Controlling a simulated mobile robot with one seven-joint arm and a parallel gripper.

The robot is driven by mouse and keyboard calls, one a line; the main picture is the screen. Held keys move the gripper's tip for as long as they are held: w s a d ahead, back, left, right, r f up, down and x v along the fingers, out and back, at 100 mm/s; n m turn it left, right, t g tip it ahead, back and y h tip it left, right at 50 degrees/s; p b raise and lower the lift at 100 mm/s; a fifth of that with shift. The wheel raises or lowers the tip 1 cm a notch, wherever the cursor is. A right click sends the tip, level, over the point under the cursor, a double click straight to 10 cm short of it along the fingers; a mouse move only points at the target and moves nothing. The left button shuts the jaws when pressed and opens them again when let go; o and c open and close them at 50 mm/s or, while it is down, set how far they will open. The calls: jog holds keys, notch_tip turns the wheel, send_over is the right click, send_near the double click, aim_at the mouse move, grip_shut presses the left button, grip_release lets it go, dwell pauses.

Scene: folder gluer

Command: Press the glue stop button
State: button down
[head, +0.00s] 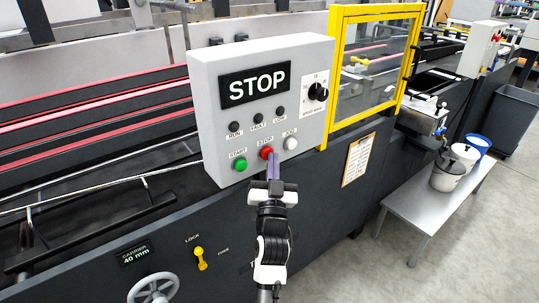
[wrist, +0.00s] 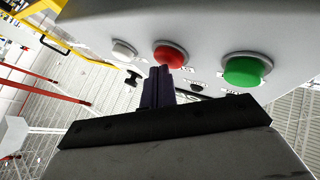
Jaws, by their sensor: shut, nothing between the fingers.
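A grey control box (head: 215,78) faces me in the head view, with a black display reading STOP. Its lower row has a green START button (head: 239,165), a red STOP button (head: 266,153) and a white JOG button (head: 291,143). No glue label is readable on this box. My gripper (head: 273,162) is shut and empty, with its purple fingers just below and right of the red button. In the wrist view the fingertips (wrist: 161,73) overlap the lower edge of the red button (wrist: 169,56); I cannot tell whether they touch it. The green button (wrist: 244,70) is to the right.
A black knob (head: 318,92) and dark indicator lamps are higher on the box. A yellow-framed guard (head: 337,75) stands to its right. A smaller pale box (head: 481,50) is farther right, its labels too small to read. Buckets (head: 445,178) stand on a grey table (head: 420,205).

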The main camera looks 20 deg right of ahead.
jog(key=shift+f, duration=0.1)
dwell(0.3)
jog(key=shift+s+d+b, duration=0.25)
jog(key=shift+s+b, duration=0.5)
jog(key=shift+s, duration=0.1)
jog(key=s+b, duration=0.1)
jog(key=s+d+b, duration=0.1)
jog(key=s, duration=0.1)
jog(key=s+b, duration=0.1)
jog(key=shift+s+d, duration=0.35)
